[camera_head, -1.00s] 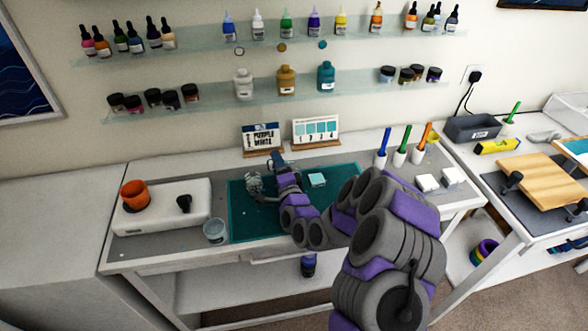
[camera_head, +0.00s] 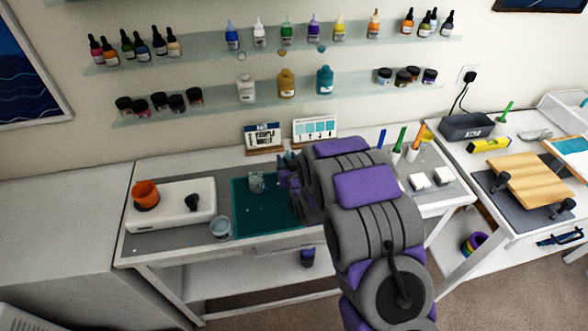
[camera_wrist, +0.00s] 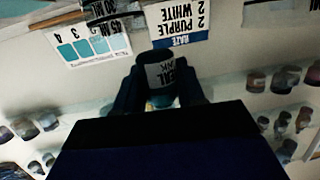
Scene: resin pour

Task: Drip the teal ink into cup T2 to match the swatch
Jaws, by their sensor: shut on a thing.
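My gripper (camera_wrist: 158,84) is shut on a dark ink bottle (camera_wrist: 161,72) in the wrist view. Its pale label shows upside down and is only partly readable. In the head view my arm reaches over the right part of the teal mat (camera_head: 247,223), and the fingers are mostly hidden. A small clear cup (camera_head: 256,183) stands on the mat just left of the gripper. Another clear cup (camera_head: 220,228) stands at the mat's lower left edge. I cannot read which is T2. The swatch card (camera_head: 315,129) with teal squares stands behind; it also shows in the wrist view (camera_wrist: 88,47).
A white box (camera_head: 172,205) with an orange cup (camera_head: 145,194) is at left. Pens (camera_head: 399,140) and white blocks (camera_head: 418,182) are at right. Bottle shelves (camera_head: 270,102) line the wall.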

